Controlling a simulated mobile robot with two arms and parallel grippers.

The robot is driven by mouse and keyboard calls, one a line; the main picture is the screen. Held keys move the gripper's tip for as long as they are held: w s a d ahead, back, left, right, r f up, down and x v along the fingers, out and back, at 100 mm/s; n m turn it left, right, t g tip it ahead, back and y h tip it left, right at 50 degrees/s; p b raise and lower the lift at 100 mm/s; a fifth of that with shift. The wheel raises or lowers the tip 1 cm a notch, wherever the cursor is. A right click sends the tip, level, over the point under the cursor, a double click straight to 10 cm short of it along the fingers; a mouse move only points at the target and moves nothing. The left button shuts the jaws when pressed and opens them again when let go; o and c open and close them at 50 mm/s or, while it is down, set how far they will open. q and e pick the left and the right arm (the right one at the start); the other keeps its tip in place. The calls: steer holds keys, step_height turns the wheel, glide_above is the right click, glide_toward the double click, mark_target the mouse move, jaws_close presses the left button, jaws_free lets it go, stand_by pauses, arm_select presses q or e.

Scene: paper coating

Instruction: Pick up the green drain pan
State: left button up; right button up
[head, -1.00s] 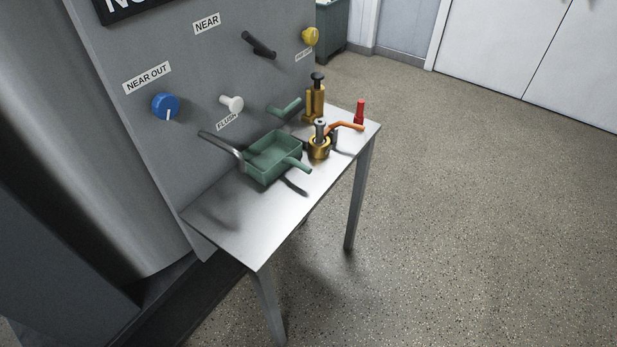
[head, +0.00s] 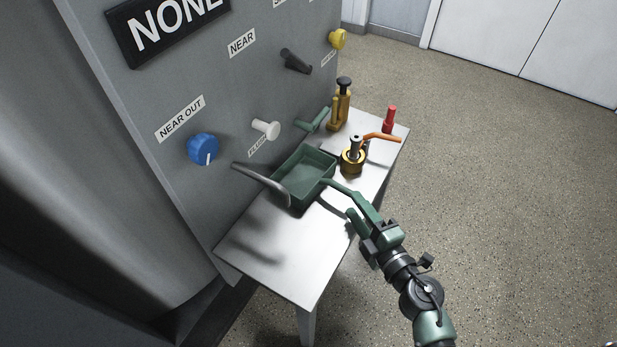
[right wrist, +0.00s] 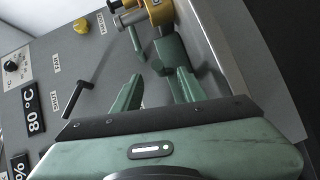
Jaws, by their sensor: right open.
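The green drain pan (head: 304,172) is an open rectangular tray on the metal table, beside the grey panel. A short green handle appears to stick out from its right side towards my right gripper (head: 348,202). My right gripper is open, with its two green fingers just right of the pan, near the handle. Exact contact there cannot be told. In the right wrist view the open fingers (right wrist: 155,90) show at the centre; green parts lie ahead of them, but I cannot tell which belong to the pan. My left gripper is not in view.
A grey curved pipe (head: 262,181) reaches over the pan's left side. Brass fittings (head: 353,157), an orange lever (head: 382,138) and a red cone-like object (head: 389,119) stand behind. The panel has a blue knob (head: 203,149) and white knob (head: 267,129). The table's front (head: 290,250) is clear.

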mark_target(346, 194)
steer(key=x, duration=0.7)
steer(key=shift+a+p, duration=0.1)
steer(key=shift+p, duration=0.2)
steer(key=shift+r, duration=0.1)
jaws_close()
stand_by(0.9)
